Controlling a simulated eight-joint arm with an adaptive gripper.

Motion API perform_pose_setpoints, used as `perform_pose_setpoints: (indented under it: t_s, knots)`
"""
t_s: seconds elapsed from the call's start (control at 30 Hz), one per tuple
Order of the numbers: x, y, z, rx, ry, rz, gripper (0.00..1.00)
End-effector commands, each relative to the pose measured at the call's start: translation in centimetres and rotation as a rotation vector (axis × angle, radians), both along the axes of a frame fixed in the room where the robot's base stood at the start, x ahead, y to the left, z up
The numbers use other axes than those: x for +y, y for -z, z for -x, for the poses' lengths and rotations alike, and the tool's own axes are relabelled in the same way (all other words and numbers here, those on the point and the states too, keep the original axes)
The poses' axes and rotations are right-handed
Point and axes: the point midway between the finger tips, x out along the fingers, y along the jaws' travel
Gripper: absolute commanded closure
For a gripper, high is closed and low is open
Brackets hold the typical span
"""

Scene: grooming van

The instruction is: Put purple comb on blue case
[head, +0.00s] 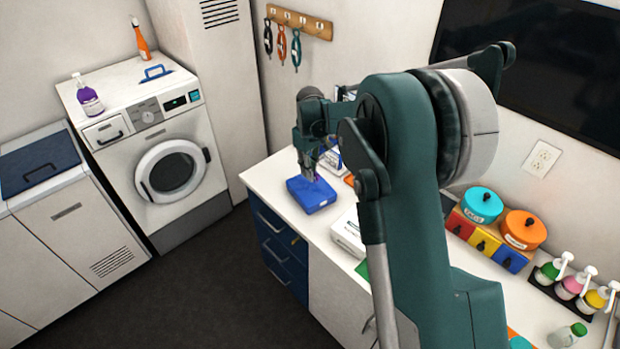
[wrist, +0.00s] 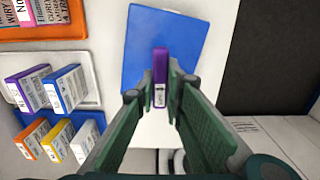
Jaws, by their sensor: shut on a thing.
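The blue case (head: 312,195) lies flat on the white counter near its left end, and it fills the upper middle of the wrist view (wrist: 150,28). The purple comb (wrist: 160,68) is a narrow purple piece with a white label, held between my gripper's fingertips. My gripper (wrist: 161,95) is shut on the comb. In the wrist view the comb overlaps the near edge of the blue case; whether it touches the case cannot be told. In the head view my gripper (head: 309,178) is directly over the blue case, and the comb is barely visible there.
The counter's edge and dark floor (wrist: 265,60) are close on the case's other side.

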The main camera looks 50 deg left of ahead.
Motion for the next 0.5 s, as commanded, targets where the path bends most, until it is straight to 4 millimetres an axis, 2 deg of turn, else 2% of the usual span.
perform_pose_setpoints:
  t_s: [0.17,0.5]
  knots:
    - [0.0,0.4,0.0,0.000,0.000,0.000,0.97]
    - [0.0,3.5,0.0,0.000,0.000,0.000,0.97]
